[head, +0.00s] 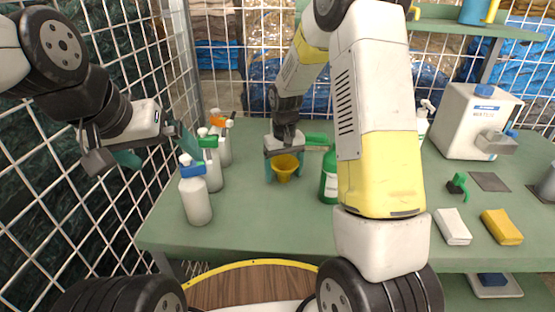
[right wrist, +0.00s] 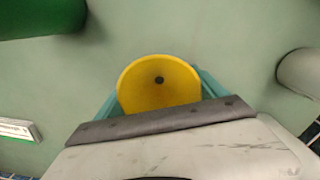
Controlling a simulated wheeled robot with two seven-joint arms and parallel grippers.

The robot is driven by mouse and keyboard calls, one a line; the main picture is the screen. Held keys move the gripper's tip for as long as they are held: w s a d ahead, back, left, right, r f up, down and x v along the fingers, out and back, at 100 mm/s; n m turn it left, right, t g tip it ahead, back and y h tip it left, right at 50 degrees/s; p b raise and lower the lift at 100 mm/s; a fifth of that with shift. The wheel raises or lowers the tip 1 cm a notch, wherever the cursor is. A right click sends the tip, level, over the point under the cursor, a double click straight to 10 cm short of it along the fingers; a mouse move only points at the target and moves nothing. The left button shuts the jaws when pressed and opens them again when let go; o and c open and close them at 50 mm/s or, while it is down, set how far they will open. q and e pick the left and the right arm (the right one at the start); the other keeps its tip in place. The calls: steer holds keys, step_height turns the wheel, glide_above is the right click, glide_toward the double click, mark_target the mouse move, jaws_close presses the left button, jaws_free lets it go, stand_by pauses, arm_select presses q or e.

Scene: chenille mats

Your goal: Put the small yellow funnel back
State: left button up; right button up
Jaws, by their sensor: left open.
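The small yellow funnel (head: 284,167) is upright between the two teal fingers of my right gripper (head: 284,170), over the left part of the green table. In the right wrist view the funnel (right wrist: 160,84) shows its round mouth and dark centre hole. The fingers of my right gripper (right wrist: 160,94) lie against both sides of it. I cannot tell whether the funnel's tip touches the table. My left gripper (head: 154,157) is open and empty, in the air left of the table by the wire mesh.
Several white spray bottles (head: 196,200) stand on the table's left side. A green bottle (head: 328,180) is close right of the funnel, partly behind my right arm.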

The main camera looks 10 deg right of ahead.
steer(key=shift+o, duration=1.1)
steer(key=shift+r, duration=0.15)
step_height(320, 180, up, 12)
steer(key=s+d+r+t+y, duration=0.1)
steer(key=s+d+r+t, duration=0.15)
steer(key=s+r, duration=0.8)
steer(key=s+r+m+t+y, duration=0.1)
steer(key=s+t, duration=0.2)
steer(key=s, duration=1)
steer(key=shift+d+r+m+t, duration=0.15)
steer(key=shift+d+m+t, duration=0.1)
steer(key=shift+m+t, duration=0.1)
